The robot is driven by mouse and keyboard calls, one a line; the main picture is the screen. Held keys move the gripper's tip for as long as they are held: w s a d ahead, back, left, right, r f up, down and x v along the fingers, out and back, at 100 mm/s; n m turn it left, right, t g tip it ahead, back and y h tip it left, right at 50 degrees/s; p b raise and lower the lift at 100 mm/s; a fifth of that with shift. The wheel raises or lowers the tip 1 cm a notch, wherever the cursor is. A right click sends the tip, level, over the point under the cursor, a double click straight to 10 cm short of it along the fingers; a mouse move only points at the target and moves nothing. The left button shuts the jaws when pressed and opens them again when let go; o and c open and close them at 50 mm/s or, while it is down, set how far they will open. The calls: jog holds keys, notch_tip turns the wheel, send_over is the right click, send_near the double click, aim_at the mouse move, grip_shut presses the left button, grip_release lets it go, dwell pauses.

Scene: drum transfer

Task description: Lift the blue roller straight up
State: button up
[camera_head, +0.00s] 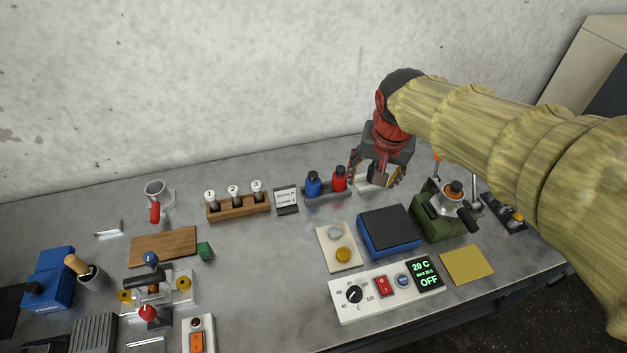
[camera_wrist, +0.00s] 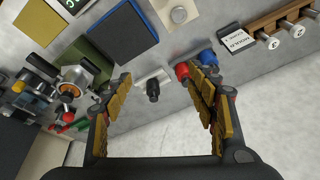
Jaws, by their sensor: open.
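The blue roller (camera_head: 313,184) stands upright in a grey rack (camera_head: 326,193) near the wall, left of a similar red one (camera_head: 339,179). In the wrist view the blue roller (camera_wrist: 208,58) shows behind the right finger, with the red one (camera_wrist: 183,72) beside that finger. My gripper (camera_head: 377,181) is to the right of the rack, pointing down. In the wrist view my gripper (camera_wrist: 160,80) is open, with nothing held. A black knob-like piece (camera_wrist: 153,91) on a pale bracket shows between the fingers. I cannot tell whether the finger touches the red one.
A wooden rack (camera_head: 238,208) with numbered white-topped vials and a small sign (camera_head: 287,199) stand left of the rollers. A blue box with a dark top (camera_head: 388,230) and a green device (camera_head: 446,213) stand in front and right. The wall is close behind.

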jog(key=w+a+f+m+g+p, duration=0.1)
jog(key=w+a+f+p, duration=0.1)
jog(key=w+a+f, duration=0.3)
jog(key=w+a+f+m+p, duration=0.1)
jog(key=w+a, duration=0.2)
jog(key=w, duration=0.4)
jog(key=g+p, duration=0.1)
jog(key=p, duration=0.1)
send_over(311, 173)
jog(key=s, duration=0.1)
jog(key=shift+m+h, duration=0.3)
jog(key=shift+h, duration=0.1)
jog(key=f, duration=0.5)
jog(key=d+f, duration=0.1)
jog(key=f, duration=0.1)
jog(key=shift+f, duration=0.3)
jog(key=f, duration=0.3)
jog(key=a+f, duration=0.1)
jog(key=shift+w+f, duration=0.2)
jog(key=shift+w, duration=0.2)
jog(key=f, duration=0.3)
jog(key=d+f+b, duration=0.1)
jog(key=f, duration=0.1)
jog(key=shift+w+f, duration=0.25)
jog(key=c, duration=1.5)
jog(key=shift+r, duration=0.1)
grip_shut()
